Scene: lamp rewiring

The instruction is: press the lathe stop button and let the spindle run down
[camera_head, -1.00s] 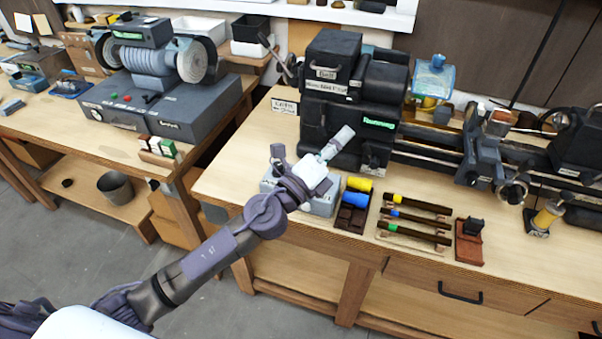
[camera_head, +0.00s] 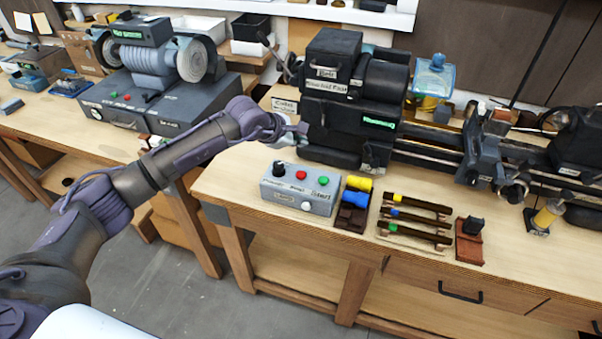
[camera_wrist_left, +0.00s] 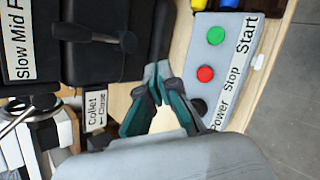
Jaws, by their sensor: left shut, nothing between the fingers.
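The grey control box (camera_head: 267,192) sits on the bench in front of the lathe (camera_head: 340,125). On its top are a black knob (camera_head: 279,168), the red stop button (camera_head: 301,175) and a green start button (camera_head: 323,181). A white button (camera_head: 306,206) is on its front. My left gripper (camera_head: 302,131) is shut and empty, behind the box and close to the lathe's left front. In the left wrist view the closed fingertips (camera_wrist_left: 154,82) are apart from the red button (camera_wrist_left: 205,73), labelled Stop. Whether the spindle turns cannot be told. My right gripper is out of view.
Right of the box are a dark tray with yellow and blue blocks (camera_head: 356,198), a rack of dark bars (camera_head: 415,217) and a red-brown holder (camera_head: 470,250). A grinder (camera_head: 160,68) stands on the left bench. A Collet sign (camera_head: 284,106) is near my left gripper.

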